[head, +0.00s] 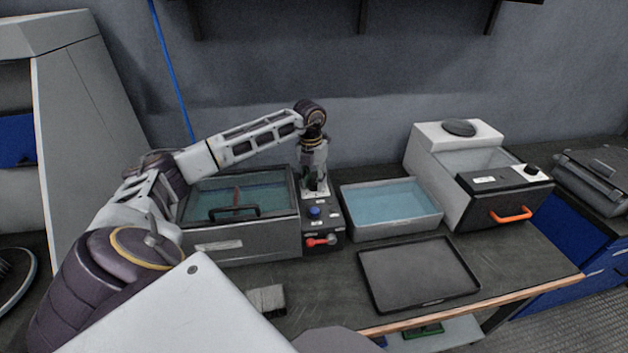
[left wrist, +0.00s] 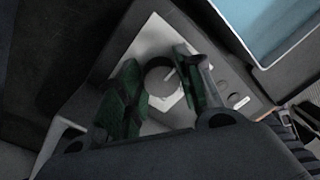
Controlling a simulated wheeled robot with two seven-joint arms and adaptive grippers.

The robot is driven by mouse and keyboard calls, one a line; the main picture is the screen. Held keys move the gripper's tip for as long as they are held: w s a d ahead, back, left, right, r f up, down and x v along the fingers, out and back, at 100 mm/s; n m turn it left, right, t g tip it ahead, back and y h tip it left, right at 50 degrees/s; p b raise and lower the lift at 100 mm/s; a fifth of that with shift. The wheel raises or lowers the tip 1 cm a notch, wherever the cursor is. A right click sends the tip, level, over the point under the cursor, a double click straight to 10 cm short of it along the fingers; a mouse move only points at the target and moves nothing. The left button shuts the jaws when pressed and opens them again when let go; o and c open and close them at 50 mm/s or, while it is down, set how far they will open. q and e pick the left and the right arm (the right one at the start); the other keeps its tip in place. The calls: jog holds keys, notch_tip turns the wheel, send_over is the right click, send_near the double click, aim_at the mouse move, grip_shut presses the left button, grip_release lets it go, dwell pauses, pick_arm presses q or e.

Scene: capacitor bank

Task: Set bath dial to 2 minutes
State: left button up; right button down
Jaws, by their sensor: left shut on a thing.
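The bath dial (left wrist: 160,80) is a round dark knob with a pale pointer line, on a light plate, in the left wrist view. It sits on the dark control panel (head: 325,217) at the right end of the lidded bath (head: 245,238). My left gripper (left wrist: 164,86) is shut on the dial, with a green-padded finger on each side of it. In the head view my left gripper (head: 315,186) points down at the back of the panel and hides the dial. The scale marks are too small to read. My right gripper is not in view.
The panel also has a blue button (head: 314,211) and a red-ended lever (head: 322,241). An open tray of blue liquid (head: 392,236) stands to its right, with an empty dark tray (head: 418,301) in front. A white-and-black machine (head: 450,178) with an orange handle stands farther right.

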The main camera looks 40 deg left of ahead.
pick_arm(q)
jog(key=shift+m, duration=0.5)
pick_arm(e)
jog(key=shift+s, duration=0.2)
pick_arm(q)
jog(key=shift+r+m+p, duration=0.1)
jog(key=shift+m+p, duration=0.25)
jog(key=shift+m, duration=0.45)
jog(key=m, duration=0.4)
jog(key=shift+p, duration=0.3)
jog(key=shift+d+m, duration=0.1)
jog(key=shift+m, duration=0.6)
jog(key=shift+m+g, duration=0.3)
jog(key=shift+m, duration=0.1)
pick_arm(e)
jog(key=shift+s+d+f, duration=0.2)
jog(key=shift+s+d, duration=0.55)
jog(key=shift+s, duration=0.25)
